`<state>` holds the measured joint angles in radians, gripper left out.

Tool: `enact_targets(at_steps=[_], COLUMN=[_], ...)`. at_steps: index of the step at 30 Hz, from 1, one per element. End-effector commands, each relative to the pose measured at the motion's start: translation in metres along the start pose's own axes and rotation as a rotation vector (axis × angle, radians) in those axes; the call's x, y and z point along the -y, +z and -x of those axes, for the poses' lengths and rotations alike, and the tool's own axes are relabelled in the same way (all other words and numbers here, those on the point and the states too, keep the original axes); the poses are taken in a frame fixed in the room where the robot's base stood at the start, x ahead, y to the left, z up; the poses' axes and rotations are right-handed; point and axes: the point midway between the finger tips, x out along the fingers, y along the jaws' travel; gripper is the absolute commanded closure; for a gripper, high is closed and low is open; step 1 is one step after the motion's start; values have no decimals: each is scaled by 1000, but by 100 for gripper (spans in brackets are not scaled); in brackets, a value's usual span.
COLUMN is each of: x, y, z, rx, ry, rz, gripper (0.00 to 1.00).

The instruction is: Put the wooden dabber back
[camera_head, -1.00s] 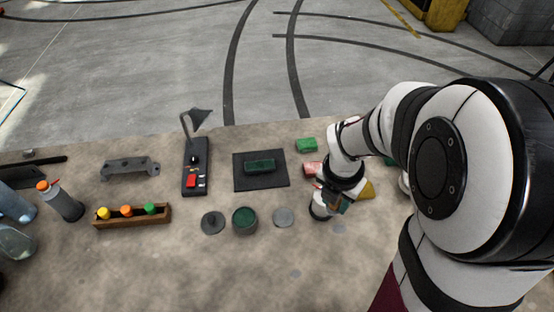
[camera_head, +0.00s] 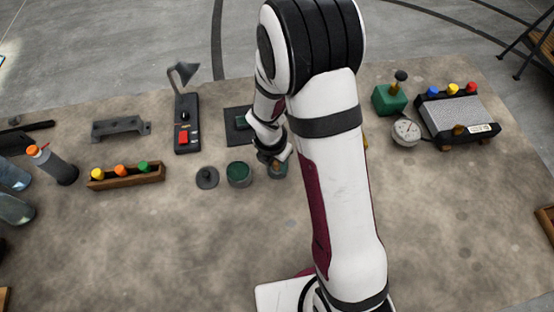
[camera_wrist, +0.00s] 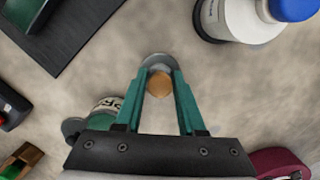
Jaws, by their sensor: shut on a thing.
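My gripper (camera_wrist: 160,78), with teal fingers, is shut on the wooden dabber (camera_wrist: 159,85). Only the dabber's round brown end shows between the fingers in the wrist view. A grey round disc (camera_wrist: 157,60) lies below and just beyond it; I cannot tell whether the dabber touches it. In the head view my gripper (camera_head: 278,170) is low over the table, just right of an open green-filled tin (camera_head: 238,174). The tin also shows at the left of the wrist view (camera_wrist: 106,106). My arm hides much of this area, and the dabber is not clear there.
A dark lid (camera_head: 207,178) lies left of the tin. A black mat (camera_head: 232,137) is behind. A wooden rack (camera_head: 125,178) with coloured tops stands left. A white bottle (camera_wrist: 232,22) with a blue cap stands close right in the wrist view. The front table is clear.

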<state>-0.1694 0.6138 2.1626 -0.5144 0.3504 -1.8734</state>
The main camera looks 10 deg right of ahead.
Motion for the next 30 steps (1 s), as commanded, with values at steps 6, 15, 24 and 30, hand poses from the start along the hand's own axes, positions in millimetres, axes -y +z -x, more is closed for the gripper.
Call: enact_targets(at_steps=[6, 15, 24, 30], x=[0, 0, -1, -1], y=[0, 0, 1, 1], z=[-1, 0, 64, 109], rx=[0, 0, 4, 3], ry=[0, 0, 6, 3], rz=[1, 0, -1, 0], gripper=[32, 31, 31, 31])
